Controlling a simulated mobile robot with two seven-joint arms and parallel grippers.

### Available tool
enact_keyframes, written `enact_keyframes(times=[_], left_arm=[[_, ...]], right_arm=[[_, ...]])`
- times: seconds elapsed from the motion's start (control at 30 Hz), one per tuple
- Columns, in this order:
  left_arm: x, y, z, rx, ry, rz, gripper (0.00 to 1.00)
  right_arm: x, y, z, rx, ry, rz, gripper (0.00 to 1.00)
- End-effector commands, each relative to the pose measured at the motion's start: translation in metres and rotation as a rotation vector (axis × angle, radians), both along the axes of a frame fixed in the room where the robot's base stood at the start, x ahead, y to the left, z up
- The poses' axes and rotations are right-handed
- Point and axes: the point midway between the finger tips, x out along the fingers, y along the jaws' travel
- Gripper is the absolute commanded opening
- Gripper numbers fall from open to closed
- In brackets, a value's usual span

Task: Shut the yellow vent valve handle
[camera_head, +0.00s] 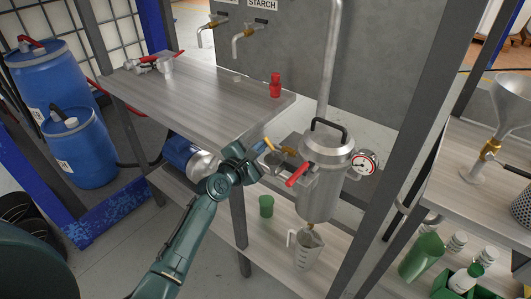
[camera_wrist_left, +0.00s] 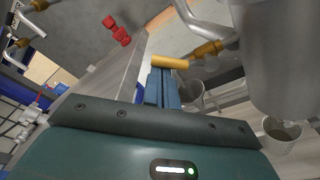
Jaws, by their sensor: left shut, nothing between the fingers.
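The yellow vent valve handle (camera_head: 268,143) is a small yellow bar beside the steel vessel (camera_head: 318,190). In the left wrist view the yellow handle (camera_wrist_left: 170,62) lies crosswise just past the fingertips, and a brass fitting (camera_wrist_left: 207,50) sits to its right by the vessel. My left gripper (camera_head: 258,147) is shut with nothing between its blue fingers, which also show in the left wrist view (camera_wrist_left: 160,80). The fingertips are at the handle, touching it or very close; I cannot tell which. My right gripper is not in view.
A red lever (camera_head: 299,174) and a pressure gauge (camera_head: 364,163) are on the vessel. A clear jug (camera_head: 306,249) stands below it and a green cup (camera_head: 266,206) on the lower shelf. The grey table (camera_head: 190,95) at left is mostly clear, with a red object (camera_head: 275,85) near its edge.

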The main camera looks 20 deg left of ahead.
Motion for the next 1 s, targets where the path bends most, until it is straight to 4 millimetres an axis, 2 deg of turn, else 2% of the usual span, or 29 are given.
enact_keyframes(times=[0.2, 0.6, 1.0], left_arm=[[-0.003, -0.003, 0.013, 0.195, -0.07, -0.003, 0.0], [-0.009, -0.02, 0.025, 0.518, -0.188, -0.002, 0.0], [-0.013, -0.029, 0.028, 0.692, -0.251, -0.001, 0.0]], right_arm=[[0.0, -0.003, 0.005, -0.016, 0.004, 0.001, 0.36], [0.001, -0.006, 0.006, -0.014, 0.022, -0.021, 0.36], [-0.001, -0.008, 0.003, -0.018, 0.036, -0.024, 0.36]])
